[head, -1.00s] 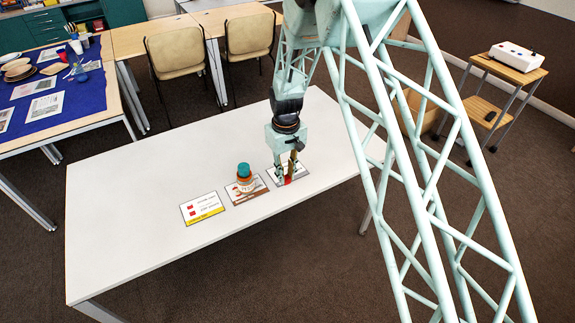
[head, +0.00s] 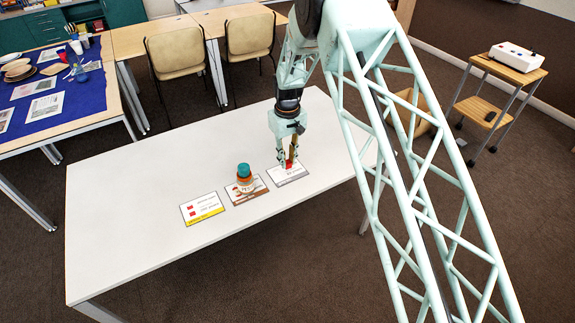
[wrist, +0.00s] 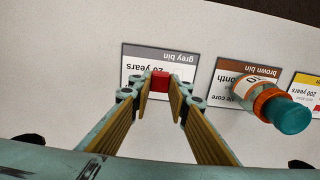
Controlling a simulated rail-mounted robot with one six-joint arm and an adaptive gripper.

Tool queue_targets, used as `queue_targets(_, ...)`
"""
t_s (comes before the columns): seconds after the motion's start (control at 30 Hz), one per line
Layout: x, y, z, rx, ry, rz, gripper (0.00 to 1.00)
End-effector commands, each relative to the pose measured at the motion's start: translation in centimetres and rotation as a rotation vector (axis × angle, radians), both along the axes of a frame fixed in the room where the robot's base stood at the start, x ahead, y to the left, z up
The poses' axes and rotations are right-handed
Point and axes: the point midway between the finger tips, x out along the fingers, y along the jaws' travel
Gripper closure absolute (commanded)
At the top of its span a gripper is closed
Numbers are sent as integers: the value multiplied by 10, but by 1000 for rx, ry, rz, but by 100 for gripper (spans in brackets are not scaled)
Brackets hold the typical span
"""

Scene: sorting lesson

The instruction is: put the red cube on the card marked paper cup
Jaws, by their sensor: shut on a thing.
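My gripper (head: 288,163) is shut on the red cube (head: 289,164). The cube also shows between the fingertips in the wrist view (wrist: 160,80). It appears just above the grey-bin card (head: 292,178), which reads "20 years" in the wrist view (wrist: 134,59). To its left in the head view lies the brown-bin card (head: 236,198), then the yellow-bin card (head: 203,209), partly cut off in the wrist view, reading "200 years". I cannot read "paper cup" on any card; parts of the text are hidden or too small.
A jar with a teal lid (head: 244,171) stands on the brown-bin card, close to my gripper. Two small red marks or pieces show on the yellow-bin card. The left part of the white table (head: 130,215) is clear.

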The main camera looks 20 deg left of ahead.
Motion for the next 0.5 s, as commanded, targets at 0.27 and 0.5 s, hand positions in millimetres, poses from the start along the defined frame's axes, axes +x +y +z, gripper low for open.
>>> queue_targets(0.27, 6, 2, 0, 1, -2, 0, 90)
queue_targets(0.5, 6, 2, -25, -1, 1, 0, 90)
